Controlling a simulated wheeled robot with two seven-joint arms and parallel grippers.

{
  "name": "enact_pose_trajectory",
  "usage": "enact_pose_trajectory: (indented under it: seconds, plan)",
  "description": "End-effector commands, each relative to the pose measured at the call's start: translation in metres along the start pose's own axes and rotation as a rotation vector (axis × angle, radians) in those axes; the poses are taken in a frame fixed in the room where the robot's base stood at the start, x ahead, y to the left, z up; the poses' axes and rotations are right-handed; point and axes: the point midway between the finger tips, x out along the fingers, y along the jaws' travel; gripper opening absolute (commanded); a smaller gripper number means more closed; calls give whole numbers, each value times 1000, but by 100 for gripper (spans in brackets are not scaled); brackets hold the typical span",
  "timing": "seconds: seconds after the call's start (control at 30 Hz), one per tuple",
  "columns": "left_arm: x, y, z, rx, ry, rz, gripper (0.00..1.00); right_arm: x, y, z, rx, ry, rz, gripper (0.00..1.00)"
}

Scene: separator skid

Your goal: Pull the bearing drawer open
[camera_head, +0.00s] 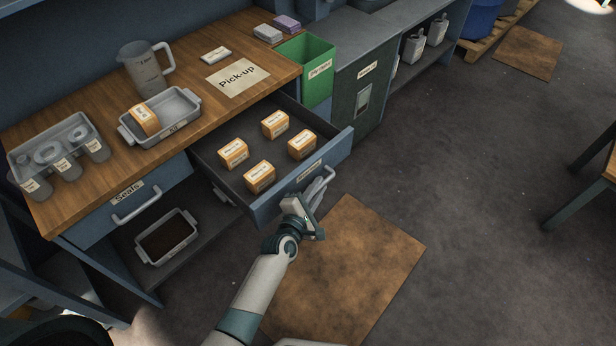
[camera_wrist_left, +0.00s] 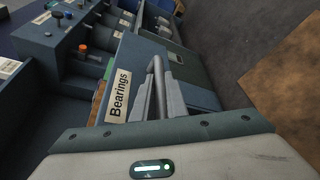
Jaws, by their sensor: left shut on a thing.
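The bearing drawer (camera_head: 262,212) stands pulled out from the wooden-topped bench. Several orange-and-white boxes (camera_head: 233,153) sit inside it. Its front carries a "Bearings" label, readable in the left wrist view (camera_wrist_left: 119,95), and a grey bar handle (camera_wrist_left: 157,75). My left gripper (camera_head: 318,193) is at the drawer front, shut on the handle, with a finger on each side of the bar in the left wrist view. The gripper hides part of the handle in the head view. My right gripper is not in view.
The closed "Seals" drawer (camera_head: 100,222) is left of the open one, above a shelf with a grey tray (camera_head: 166,238). A green bin (camera_head: 306,68) and dark cabinet (camera_head: 357,100) stand right. A brown mat (camera_head: 350,265) lies on open floor before the drawer.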

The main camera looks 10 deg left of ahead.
Motion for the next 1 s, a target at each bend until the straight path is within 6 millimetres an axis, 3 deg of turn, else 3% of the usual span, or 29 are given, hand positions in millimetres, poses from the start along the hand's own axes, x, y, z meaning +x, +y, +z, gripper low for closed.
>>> enact_pose_trajectory:
  seconds: [0.43,0.47,1.0]
  plan:
    - [-2,-4,4,1,0,-2,0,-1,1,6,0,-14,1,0]
    - [-2,-4,4,1,0,-2,20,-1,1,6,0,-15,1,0]
    - [-10,-3,4,-1,0,1,20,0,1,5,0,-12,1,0]
